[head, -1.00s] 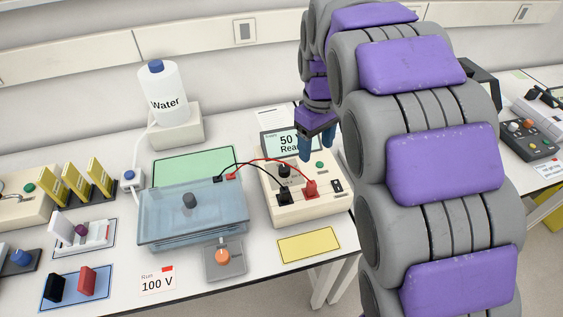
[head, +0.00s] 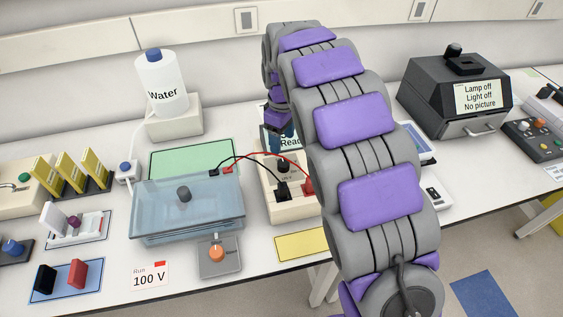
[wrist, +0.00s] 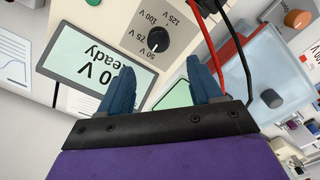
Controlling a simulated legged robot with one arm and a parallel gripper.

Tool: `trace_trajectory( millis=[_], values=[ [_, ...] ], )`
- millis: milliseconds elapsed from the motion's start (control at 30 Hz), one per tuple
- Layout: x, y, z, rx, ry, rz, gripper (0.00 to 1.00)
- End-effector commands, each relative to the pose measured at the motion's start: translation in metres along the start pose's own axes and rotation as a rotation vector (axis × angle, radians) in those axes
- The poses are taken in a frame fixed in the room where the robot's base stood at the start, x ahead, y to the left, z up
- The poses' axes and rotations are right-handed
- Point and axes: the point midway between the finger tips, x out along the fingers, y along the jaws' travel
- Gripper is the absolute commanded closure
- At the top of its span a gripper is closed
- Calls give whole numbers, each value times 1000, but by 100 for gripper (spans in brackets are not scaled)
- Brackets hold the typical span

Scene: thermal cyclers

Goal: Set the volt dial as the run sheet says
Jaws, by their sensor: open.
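The volt dial (wrist: 158,39) is a black round knob on the cream power supply (head: 268,205). Its scale shows 50, 75, 100 and 125 V, and its white pointer mark is near 50 V. The supply's screen (wrist: 95,60) reads "50 V" and "Ready", partly hidden by a finger. The run sheet card (head: 150,276) reads "Run 100 V". My gripper (wrist: 152,85) is open and empty, its two blue fingers close to the dial in the wrist view, the dial beyond and between the tips. In the head view my arm hides part of the supply.
Red and black leads (head: 255,156) run from the supply to the blue gel tank (head: 188,212). A grey box with an orange knob (head: 217,255) stands in front of the tank. A yellow mat (head: 300,245) lies at the bench's front edge.

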Motion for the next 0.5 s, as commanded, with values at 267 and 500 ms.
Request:
trace_trajectory(
  millis=[267, 500],
  values=[
    [58, 0, 0, 0, -3, 0, 36],
    [90, -1, -2, 0, -2, 2, 36]
  ],
)
